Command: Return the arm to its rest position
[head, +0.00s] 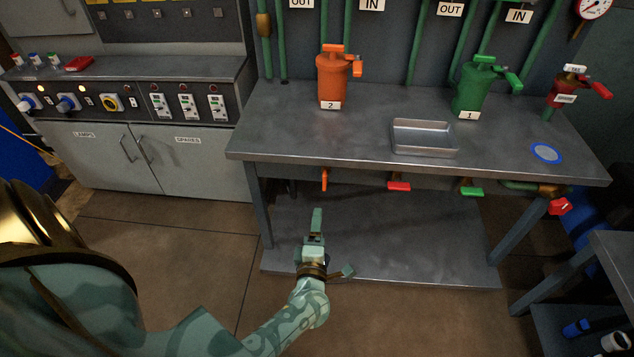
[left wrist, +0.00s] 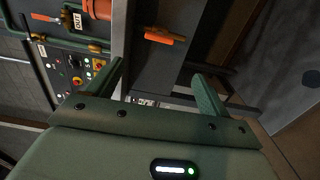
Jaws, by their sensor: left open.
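My left arm comes in from the left in the head view. Its left gripper (head: 316,228) is in front of the bench, over the bench's lower shelf in the picture. In the left wrist view the two green fingers (left wrist: 160,90) stand wide apart with nothing between them. Beyond them the view is tilted and shows an orange-handled valve (left wrist: 160,37) and part of the orange canister (left wrist: 98,8). My right gripper is in neither view.
A metal bench (head: 290,135) carries an orange canister (head: 333,82), a green canister (head: 470,92), an empty tray (head: 424,152) and a blue ring (head: 546,153). Coloured valve handles hang below its front edge. A control cabinet (head: 140,165) stands left. Open floor lies before the cabinet.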

